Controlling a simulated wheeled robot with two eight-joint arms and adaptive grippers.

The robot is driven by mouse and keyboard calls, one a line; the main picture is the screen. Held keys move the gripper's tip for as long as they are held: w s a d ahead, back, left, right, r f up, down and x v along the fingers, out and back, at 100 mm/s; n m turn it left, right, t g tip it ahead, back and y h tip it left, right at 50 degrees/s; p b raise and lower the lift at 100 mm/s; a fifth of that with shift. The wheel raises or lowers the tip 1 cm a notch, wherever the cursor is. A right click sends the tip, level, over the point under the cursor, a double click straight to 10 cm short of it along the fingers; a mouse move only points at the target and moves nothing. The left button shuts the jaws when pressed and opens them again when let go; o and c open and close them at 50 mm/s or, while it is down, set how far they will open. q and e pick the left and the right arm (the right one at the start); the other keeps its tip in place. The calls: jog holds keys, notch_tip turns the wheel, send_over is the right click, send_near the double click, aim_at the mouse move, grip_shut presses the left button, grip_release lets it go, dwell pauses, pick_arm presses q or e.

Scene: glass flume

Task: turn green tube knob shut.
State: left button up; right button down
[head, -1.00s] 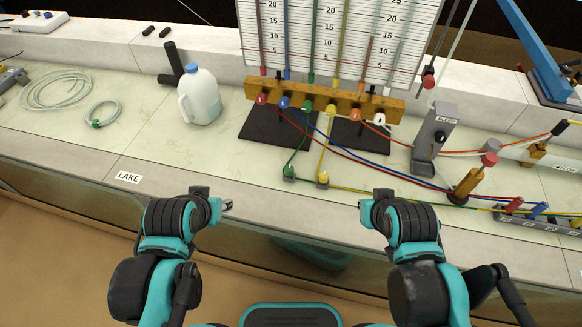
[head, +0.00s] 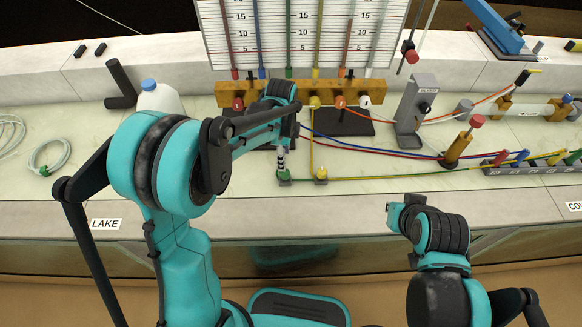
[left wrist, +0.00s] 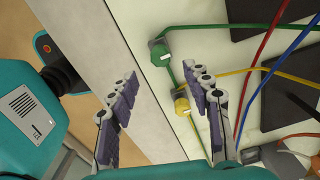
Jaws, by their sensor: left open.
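A green tube knob (head: 284,178) sits on the pale bench top, at a corner of the green tube. In the left wrist view the green knob (left wrist: 160,52) lies beyond the fingertips, with a small grey block beside it. A yellow knob (head: 321,174) stands close to its right; in the left wrist view it is the yellow knob (left wrist: 181,105) between the fingers. My left gripper (left wrist: 166,84) is open and empty; in the head view my left gripper (head: 281,158) points down just above the green knob, apart from it. My right gripper (head: 396,214) is over the front edge, its fingers unclear.
My left arm hides part of the ochre manifold (head: 381,87) and the white jug (head: 158,98). Red, blue and yellow tubes run right past the grey block (head: 415,103) and the brass post (head: 458,150). The bench front left of the knobs is clear.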

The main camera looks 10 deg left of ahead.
aim_at(285, 174)
pick_arm(q)
jog(key=shift+d+f, duration=0.1)
jog(key=shift+f, duration=0.3)
notch_tip(285, 174, down, 7)
jog(key=b, duration=0.3)
jog(key=shift+f, duration=0.1)
grip_shut()
